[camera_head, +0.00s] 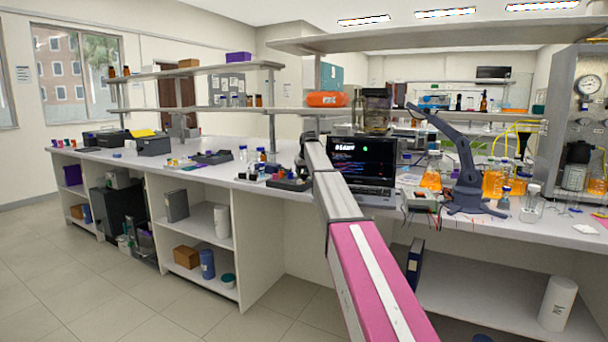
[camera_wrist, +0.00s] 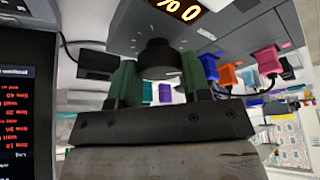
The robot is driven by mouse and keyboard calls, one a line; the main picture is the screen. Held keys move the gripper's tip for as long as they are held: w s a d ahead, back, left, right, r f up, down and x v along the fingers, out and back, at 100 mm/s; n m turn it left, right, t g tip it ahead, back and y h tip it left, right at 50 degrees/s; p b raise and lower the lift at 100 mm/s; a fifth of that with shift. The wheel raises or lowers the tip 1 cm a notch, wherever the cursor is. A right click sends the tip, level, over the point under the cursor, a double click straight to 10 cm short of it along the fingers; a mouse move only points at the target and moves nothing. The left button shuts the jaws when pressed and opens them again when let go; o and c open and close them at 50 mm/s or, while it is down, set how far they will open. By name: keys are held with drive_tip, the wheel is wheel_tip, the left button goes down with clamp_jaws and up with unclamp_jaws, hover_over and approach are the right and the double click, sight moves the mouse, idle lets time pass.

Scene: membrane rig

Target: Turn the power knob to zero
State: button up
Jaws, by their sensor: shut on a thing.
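The power knob (camera_wrist: 158,56) is a dark round knob on the front of a dark grey unit (camera_wrist: 235,25) in the wrist view. A lit orange display (camera_wrist: 178,10) above it reads 0 and a percent sign, upside down in this view. My gripper (camera_wrist: 168,72) has its two green-padded fingers on either side of the knob and is shut on it. The knob's pointer or markings cannot be made out. In the head view my pink and grey arm reaches to the bench and hides the gripper and the knob.
A laptop (camera_head: 363,166) stands right of my arm, and its dark screen (camera_wrist: 14,110) shows in the wrist view. A dark blue arm-shaped stand (camera_head: 465,165) and orange-filled flasks (camera_head: 430,180) stand farther right. Coloured plugs (camera_wrist: 268,60) are beside the knob unit. A shelf (camera_head: 440,38) hangs above.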

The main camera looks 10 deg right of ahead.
idle(0.3)
drive_tip(key=o, duration=0.9)
drive_tip(key=v, duration=1)
drive_tip(key=shift+s+r, duration=0.25)
drive_tip(key=shift+r, duration=0.1)
drive_tip(key=shift+d, duration=0.1)
